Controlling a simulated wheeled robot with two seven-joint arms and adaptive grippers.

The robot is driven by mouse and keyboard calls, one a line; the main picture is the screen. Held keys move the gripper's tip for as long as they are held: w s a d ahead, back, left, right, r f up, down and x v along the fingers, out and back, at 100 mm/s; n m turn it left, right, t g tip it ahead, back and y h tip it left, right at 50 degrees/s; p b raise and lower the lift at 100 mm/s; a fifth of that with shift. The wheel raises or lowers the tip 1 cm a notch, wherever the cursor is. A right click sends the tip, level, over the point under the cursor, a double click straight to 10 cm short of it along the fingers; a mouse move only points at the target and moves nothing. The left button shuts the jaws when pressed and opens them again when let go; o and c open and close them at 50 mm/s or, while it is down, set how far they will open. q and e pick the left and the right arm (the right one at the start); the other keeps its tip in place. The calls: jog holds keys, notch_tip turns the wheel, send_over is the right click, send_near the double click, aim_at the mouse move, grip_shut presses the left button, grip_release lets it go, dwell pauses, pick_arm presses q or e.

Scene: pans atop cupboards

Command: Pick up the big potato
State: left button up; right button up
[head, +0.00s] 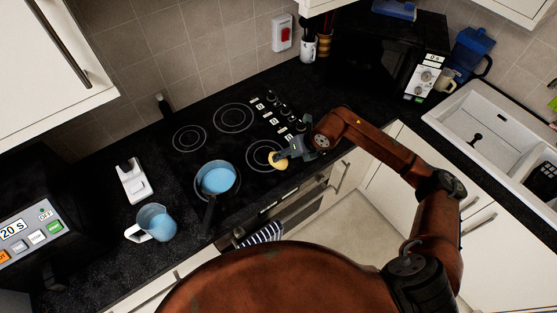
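A yellow potato (278,161) shows in the head view at the front right of the black hob, by the edge of the front right cooking ring. My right gripper (285,156) is at the potato, with its dark fingers reaching over the potato's upper side. The fingers partly cover the potato, and the far side of the grip is hidden. I cannot tell whether the fingers are closed on it or whether the potato touches the hob. My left gripper is not in view.
A pan with blue contents (216,178) stands on the hob (184,165), its handle pointing to the front. A jug (153,223) and a white device (132,181) stand left of the hob. A microwave (385,55) and a sink (485,125) are at the right.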

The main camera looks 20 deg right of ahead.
jog(key=x, duration=0.4)
jog(key=shift+w+a+f, duration=0.1)
jog(key=shift+w+f, duration=0.1)
jog(key=shift+f, duration=0.05)
jog(key=c, duration=1)
jog(key=shift+r, duration=0.15)
jog(key=shift+c, duration=0.2)
